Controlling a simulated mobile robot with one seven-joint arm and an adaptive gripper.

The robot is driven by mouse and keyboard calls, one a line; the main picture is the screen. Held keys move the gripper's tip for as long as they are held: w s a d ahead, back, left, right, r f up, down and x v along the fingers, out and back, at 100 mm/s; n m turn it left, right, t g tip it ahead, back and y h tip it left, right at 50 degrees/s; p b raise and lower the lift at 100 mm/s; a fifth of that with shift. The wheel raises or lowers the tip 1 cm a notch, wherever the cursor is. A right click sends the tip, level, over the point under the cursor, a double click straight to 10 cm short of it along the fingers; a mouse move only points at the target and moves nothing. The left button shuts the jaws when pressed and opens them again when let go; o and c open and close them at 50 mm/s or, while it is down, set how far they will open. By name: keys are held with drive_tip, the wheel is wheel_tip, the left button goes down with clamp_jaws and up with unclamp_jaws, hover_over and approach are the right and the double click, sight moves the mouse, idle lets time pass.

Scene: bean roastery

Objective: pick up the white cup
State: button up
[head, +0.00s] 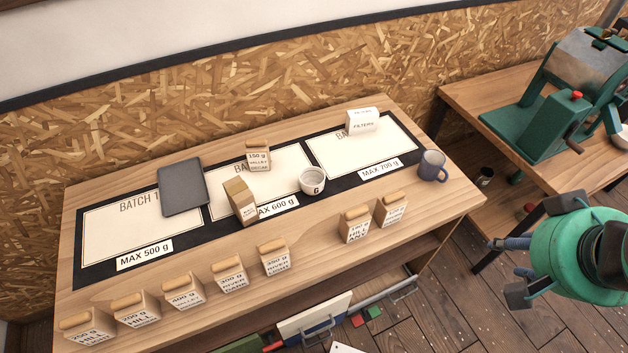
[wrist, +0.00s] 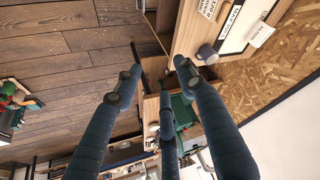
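The white cup (head: 313,184) stands upright on the wooden table, at the front edge of the middle batch panel. It is small and bowl-like, with a dark letter G on its side. I do not see it in the wrist view. My gripper (head: 508,265) is to the right of the table in the head view, well apart from the cup. In the wrist view my gripper (wrist: 155,72) has its dark fingers spread, with nothing between them.
A blue-grey mug (head: 432,165) stands near the table's right end. A kraft bag (head: 240,200) is left of the cup, a smaller bag (head: 258,158) behind it. A filters box (head: 362,121), dark tray (head: 182,187) and several front bags stand around. A green machine (head: 560,105) is at right.

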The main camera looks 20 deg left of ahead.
drive_tip(key=o, duration=1.1)
drive_tip(key=shift+w+r, duration=0.1)
